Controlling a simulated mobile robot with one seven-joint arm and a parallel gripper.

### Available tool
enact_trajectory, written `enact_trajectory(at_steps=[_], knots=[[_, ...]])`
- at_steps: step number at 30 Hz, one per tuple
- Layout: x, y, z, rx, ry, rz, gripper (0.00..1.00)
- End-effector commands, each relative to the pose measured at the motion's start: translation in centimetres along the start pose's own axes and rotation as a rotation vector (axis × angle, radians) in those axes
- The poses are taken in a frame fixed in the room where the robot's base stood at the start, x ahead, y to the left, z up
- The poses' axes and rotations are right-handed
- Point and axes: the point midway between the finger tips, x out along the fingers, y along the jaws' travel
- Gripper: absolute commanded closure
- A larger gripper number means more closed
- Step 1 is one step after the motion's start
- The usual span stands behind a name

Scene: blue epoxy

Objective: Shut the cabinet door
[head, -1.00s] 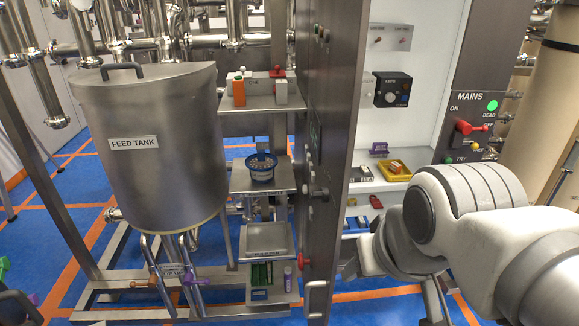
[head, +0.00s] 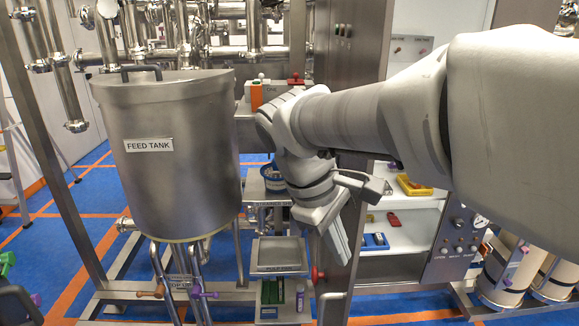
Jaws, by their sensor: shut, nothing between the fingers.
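The steel cabinet door (head: 352,48) stands open, swung out toward me and seen at a steep angle. Its middle is hidden behind my arm. A bar handle (head: 331,298) and a red knob (head: 317,275) show low on its face side. The white cabinet interior (head: 408,238) is exposed to the right of the door. My gripper (head: 343,254) points downward, its fingers together and empty. In the picture it overlaps the lower part of the door; I cannot tell whether it touches it.
The feed tank (head: 180,190) stands left of the door. A small stand with a grey tray (head: 278,268) is close beside the door's left. A yellow tray (head: 412,188) and a blue bin (head: 375,243) sit inside the cabinet.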

Motion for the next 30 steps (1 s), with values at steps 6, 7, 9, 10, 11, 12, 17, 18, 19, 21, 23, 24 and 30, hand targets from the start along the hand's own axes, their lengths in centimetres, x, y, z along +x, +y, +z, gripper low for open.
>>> enact_trajectory(at_steps=[6, 7, 9, 10, 11, 12, 17, 18, 19, 21, 23, 24, 30], knots=[[2.8, -0.4, -6.2, -0.306, -0.176, 0.036, 1.00], [3.1, -0.5, -7.0, -0.346, -0.200, 0.040, 1.00], [3.8, -0.8, -8.9, -0.434, -0.253, 0.050, 1.00], [4.2, -1.0, -9.7, -0.469, -0.274, 0.054, 1.00], [4.5, -1.1, -10.4, -0.503, -0.296, 0.057, 1.00], [4.9, -1.4, -11.4, -0.545, -0.322, 0.060, 1.00], [6.1, -2.2, -14.2, -0.665, -0.401, 0.071, 1.00], [6.3, -2.3, -14.6, -0.682, -0.414, 0.073, 1.00], [6.3, -2.4, -14.9, -0.693, -0.421, 0.074, 1.00], [6.5, -2.5, -15.2, -0.711, -0.433, 0.075, 1.00], [6.7, -2.5, -15.3, -0.717, -0.437, 0.076, 1.00], [6.9, -2.5, -15.2, -0.718, -0.439, 0.076, 1.00], [9.4, -1.8, -14.0, -0.716, -0.441, 0.074, 1.00]])
